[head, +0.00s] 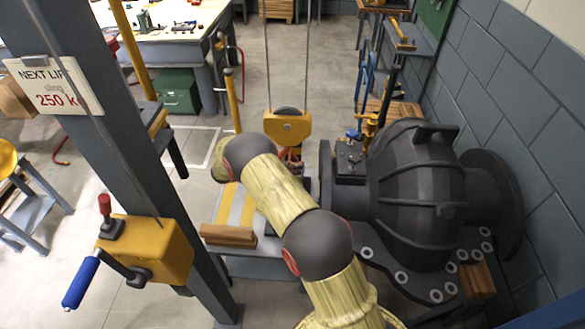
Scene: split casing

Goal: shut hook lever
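The yellow hook block (288,127) hangs on two cables in the middle of the head view, just beyond my arm. Something red and orange (291,156), perhaps part of the hook, shows just under the block. My arm covers part of this area, and I cannot make out the hook's lever or whether it is open or shut. My arm reaches up from the bottom edge and bends over near the block. My gripper is not visible; the far end of my arm is hidden behind its own links.
A large dark casing (415,190) with a bolted flange stands right of my arm, near the block wall. A grey post with a yellow winch box (148,250), blue crank handle (80,283) and red-knobbed lever (105,205) stands left. A wooden block (228,236) lies left of my arm.

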